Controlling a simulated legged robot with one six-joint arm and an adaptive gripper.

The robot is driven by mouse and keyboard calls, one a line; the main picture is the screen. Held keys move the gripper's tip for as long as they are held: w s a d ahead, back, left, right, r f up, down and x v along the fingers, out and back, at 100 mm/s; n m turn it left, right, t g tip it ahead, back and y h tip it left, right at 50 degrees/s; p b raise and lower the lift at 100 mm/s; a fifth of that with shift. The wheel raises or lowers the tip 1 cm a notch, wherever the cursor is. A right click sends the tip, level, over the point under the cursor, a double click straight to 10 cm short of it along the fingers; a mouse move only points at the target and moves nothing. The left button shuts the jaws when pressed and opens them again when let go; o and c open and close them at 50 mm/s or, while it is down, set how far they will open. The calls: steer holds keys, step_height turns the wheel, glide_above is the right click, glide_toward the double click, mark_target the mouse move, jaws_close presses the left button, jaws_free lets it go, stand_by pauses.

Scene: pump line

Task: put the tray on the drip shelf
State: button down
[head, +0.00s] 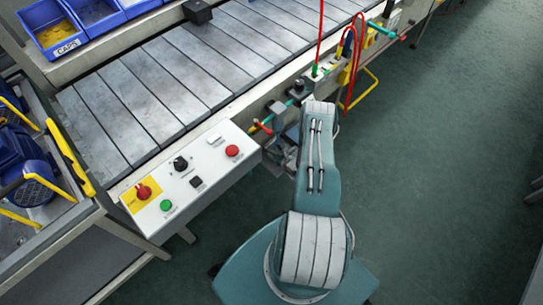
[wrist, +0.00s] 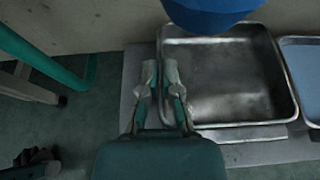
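A grey metal tray (wrist: 235,85), rectangular and shallow, lies right of centre in the wrist view and looks empty. My gripper (wrist: 160,68) is at its left rim, one finger on each side of the rim line, with a narrow gap between the tips. I cannot tell whether the fingers touch the rim. The tray rests on a pale grey slab (wrist: 265,153); I cannot tell whether this is the drip shelf. In the head view my arm and the conveyor edge hide the tray and most of my gripper.
A blue rounded object (wrist: 210,12) overhangs the tray's far edge. A second, blue-surfaced tray (wrist: 303,65) lies close at its right. The slatted conveyor (head: 180,75), control panel (head: 190,170) and red hoses (head: 350,50) are near my arm. Green floor (head: 440,170) is open at right.

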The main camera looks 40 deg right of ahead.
steer(key=shift+w+f, duration=0.2)
steer(key=shift+f, duration=0.45)
steer(key=c, duration=0.8)
jaws_free()
steer(key=v, duration=1.2)
steer(key=shift+s, duration=0.1)
